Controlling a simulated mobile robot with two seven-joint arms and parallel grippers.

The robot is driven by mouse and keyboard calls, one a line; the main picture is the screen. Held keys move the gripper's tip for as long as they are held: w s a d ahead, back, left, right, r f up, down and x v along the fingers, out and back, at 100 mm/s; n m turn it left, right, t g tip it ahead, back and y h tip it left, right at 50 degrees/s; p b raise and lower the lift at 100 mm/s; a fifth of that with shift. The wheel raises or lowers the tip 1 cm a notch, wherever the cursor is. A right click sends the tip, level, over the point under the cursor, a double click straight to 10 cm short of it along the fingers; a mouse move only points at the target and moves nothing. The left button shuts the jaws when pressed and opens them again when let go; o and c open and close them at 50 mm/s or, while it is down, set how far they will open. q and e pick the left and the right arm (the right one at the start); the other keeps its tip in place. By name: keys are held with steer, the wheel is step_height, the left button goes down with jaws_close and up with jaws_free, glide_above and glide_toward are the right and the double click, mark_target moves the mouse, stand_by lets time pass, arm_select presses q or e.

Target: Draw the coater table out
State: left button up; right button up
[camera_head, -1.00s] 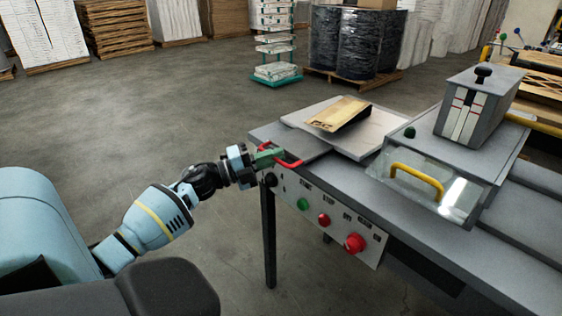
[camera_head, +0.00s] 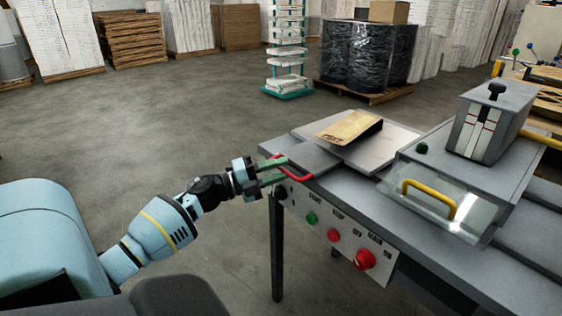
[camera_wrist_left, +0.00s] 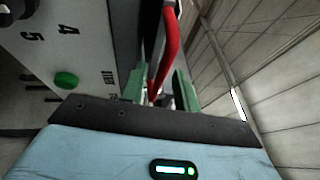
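The coater table looks to be the flat grey plate (camera_head: 308,157) at the near left end of the grey machine, with a red bar handle (camera_head: 294,177) on its end. A pale board (camera_head: 388,150) with a tan wooden piece (camera_head: 348,126) on it lies over the plate's far part. My left gripper (camera_head: 286,170) is at the handle with its green fingers spread. In the left wrist view the red handle (camera_wrist_left: 167,50) passes between the two fingers, with gaps beside it; contact cannot be told. My right gripper is not in view.
A front panel (camera_head: 335,235) with green and red knobs sits below the handle. A clear cover (camera_head: 440,190) with a yellow handle and a grey box (camera_head: 487,122) stand farther right. Open concrete floor (camera_head: 180,130) lies left of the machine.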

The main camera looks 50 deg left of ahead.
arm_select(q)
steer(key=v, duration=0.7)
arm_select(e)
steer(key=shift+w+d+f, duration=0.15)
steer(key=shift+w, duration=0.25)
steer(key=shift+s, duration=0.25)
